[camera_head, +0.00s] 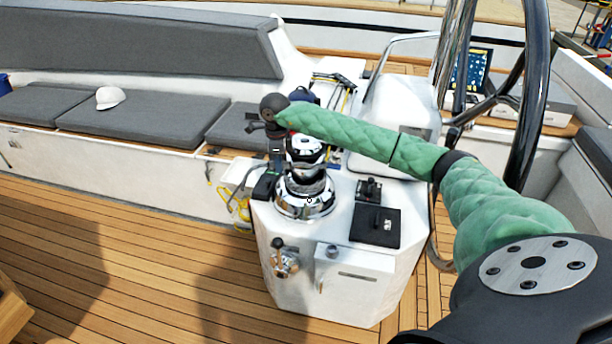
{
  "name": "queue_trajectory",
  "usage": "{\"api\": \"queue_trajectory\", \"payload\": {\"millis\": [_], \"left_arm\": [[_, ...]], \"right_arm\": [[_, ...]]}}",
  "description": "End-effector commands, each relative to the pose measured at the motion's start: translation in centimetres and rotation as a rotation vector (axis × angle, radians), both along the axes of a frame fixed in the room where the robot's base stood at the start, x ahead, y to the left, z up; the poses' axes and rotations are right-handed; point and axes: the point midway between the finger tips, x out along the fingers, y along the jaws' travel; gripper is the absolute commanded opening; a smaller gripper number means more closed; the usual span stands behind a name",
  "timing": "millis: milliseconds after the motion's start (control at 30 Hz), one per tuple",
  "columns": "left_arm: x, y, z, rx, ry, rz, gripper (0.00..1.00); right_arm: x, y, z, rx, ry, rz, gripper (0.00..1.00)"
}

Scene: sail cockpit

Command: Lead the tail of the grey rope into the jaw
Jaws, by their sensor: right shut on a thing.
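The chrome winch (304,196) stands on top of the white console. Dark grey turns of the grey rope (303,187) seem to lie around its drum. The jaw is near the winch's top (307,150), but its slot is too small to make out. My right arm, in a green sleeve, reaches over from the right. My right gripper (275,163) points down just left of and behind the winch top. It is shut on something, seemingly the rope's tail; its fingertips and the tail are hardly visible. My left gripper is out of view.
The white console (325,240) carries black fittings (376,224) right of the winch and a handle (281,254) on its front. A steering wheel (530,100) stands at right. Yellow rope (238,205) hangs at left. A bench with grey cushions (140,121) and a white cap (110,97) lies behind.

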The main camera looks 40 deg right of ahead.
Motion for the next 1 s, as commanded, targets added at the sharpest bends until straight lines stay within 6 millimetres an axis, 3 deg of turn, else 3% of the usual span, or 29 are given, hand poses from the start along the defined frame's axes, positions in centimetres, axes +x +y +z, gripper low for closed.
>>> {"api": "queue_trajectory", "payload": {"millis": [100, 133, 167, 533, 833, 867, 967, 1000], "left_arm": [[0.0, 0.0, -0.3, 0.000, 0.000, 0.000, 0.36], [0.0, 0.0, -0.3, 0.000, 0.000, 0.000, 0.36], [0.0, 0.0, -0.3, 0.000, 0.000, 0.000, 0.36], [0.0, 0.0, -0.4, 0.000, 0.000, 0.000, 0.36], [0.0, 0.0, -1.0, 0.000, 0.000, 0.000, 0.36], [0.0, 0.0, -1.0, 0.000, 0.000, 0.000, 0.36], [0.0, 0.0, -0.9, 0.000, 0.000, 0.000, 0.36], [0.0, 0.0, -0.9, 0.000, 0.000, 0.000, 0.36]], "right_arm": [[0.8, 0.2, -0.1, 0.001, -0.001, -0.067, 0.00], [0.9, 0.2, -0.1, 0.002, -0.001, -0.076, 0.10], [1.0, 0.2, -0.1, 0.001, -0.001, -0.085, 0.00], [1.3, 0.2, 0.0, 0.001, -0.001, -0.112, 0.00], [3.4, 0.0, 0.0, 0.002, -0.001, -0.303, 0.00], [3.4, 0.0, 0.1, 0.001, -0.001, -0.305, 0.19], [3.4, 0.0, 0.0, 0.001, -0.001, -0.302, 0.39], [3.4, 0.0, 0.0, 0.001, -0.001, -0.302, 0.41]]}}
